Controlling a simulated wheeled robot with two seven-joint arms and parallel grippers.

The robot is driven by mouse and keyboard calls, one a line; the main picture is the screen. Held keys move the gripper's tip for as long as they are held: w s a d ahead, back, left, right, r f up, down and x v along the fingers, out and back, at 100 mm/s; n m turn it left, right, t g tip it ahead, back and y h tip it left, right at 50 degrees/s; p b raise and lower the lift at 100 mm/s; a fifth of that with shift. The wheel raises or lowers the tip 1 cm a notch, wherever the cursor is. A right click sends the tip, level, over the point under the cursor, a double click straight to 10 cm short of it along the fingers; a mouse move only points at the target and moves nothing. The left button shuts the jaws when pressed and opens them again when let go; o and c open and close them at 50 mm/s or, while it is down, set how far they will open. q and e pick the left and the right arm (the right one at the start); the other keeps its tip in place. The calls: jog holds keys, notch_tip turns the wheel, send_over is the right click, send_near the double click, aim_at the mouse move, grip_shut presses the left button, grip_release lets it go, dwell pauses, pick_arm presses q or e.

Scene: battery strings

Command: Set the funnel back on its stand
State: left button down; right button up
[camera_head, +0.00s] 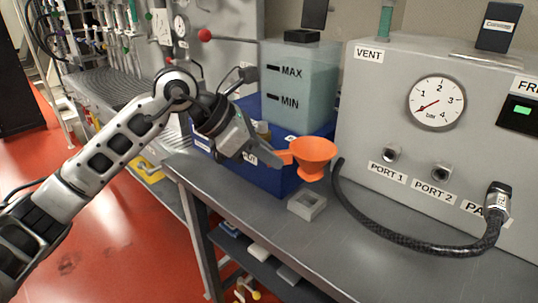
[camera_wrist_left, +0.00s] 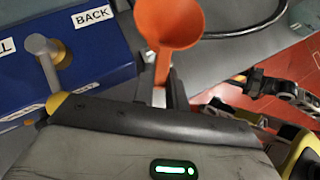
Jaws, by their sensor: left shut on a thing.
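The orange funnel (camera_head: 313,157) is held above the grey bench, wide mouth up in the head view. My left gripper (camera_head: 277,159) is shut on its side or handle; the exact grip spot is partly hidden. In the left wrist view the funnel (camera_wrist_left: 168,22) shows its open cone, with its narrow orange part between the fingers (camera_wrist_left: 162,92). A small grey square block (camera_head: 307,204), which looks like the stand, sits on the bench just below the funnel and apart from it. My right gripper is not clearly seen.
A blue box (camera_head: 270,178) stands behind my left gripper, with a MAX/MIN tank (camera_head: 300,85) behind it. A grey panel with a gauge (camera_head: 436,103) stands at the right. A black hose (camera_head: 400,238) curves over the bench right of the block. The bench front is clear.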

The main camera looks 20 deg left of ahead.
aim_at(268, 166)
pick_arm(q)
jog(key=shift+f+b, duration=0.6)
jog(key=shift+f, duration=0.25)
jog(key=shift+f+b, duration=0.6)
jog(key=shift+f, duration=0.05)
jog(key=shift+f+b, duration=0.75)
jog(key=shift+f, duration=0.1)
pick_arm(e)
jog(key=shift+w+a+f+m+t, duration=0.2)
jog(key=shift+a+f+m+t, duration=0.15)
jog(key=shift+f, duration=0.2)
jog(key=shift+s+f, duration=0.1)
jog(key=shift+f, duration=0.1)
jog(key=shift+w+r, duration=0.1)
jog(key=shift+w, duration=0.1)
pick_arm(q)
jog(key=shift+f+b, duration=0.2)
jog(key=shift+b, duration=0.15)
pick_arm(e)
jog(key=shift+f, duration=0.25)
